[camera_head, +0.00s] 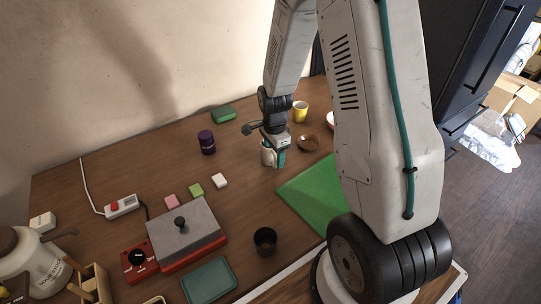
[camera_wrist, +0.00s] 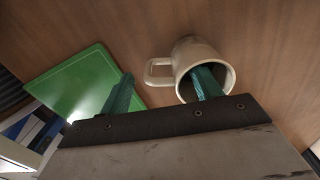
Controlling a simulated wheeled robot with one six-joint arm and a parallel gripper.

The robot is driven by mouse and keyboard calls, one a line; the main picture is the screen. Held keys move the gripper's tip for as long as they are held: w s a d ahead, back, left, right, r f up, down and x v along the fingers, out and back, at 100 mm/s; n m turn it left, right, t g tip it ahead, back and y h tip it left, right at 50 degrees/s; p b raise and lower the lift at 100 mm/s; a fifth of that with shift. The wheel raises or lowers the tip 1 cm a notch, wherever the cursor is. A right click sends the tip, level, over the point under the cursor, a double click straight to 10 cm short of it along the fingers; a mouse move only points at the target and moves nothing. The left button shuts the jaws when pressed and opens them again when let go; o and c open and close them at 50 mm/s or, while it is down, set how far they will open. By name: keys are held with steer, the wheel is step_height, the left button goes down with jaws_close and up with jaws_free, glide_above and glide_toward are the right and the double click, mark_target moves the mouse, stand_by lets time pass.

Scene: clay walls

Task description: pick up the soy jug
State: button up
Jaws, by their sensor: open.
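A cream jug (camera_head: 266,157) with a loop handle stands on the brown table beneath my gripper (camera_head: 275,155). In the wrist view the jug (camera_wrist: 187,52) shows its dark open mouth, and its handle points left. My gripper (camera_wrist: 164,88) is open there. Its right teal finger overlaps the jug's mouth; I cannot tell whether it is inside or just above. Its left finger is beyond the handle, apart from the jug, so the handle lies between the fingers. No label shows on the jug. In the head view, my gripper hides part of it.
A green mat (camera_head: 312,195) lies right of the jug. A large cream canister (camera_head: 42,268) stands front left.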

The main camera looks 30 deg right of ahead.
mark_target(273, 165)
step_height(273, 165, down, 4)
steer(key=shift+a+r, duration=0.1)
steer(key=shift+r, duration=0.15)
steer(key=c, duration=1.3)
steer(key=shift+r, duration=0.15)
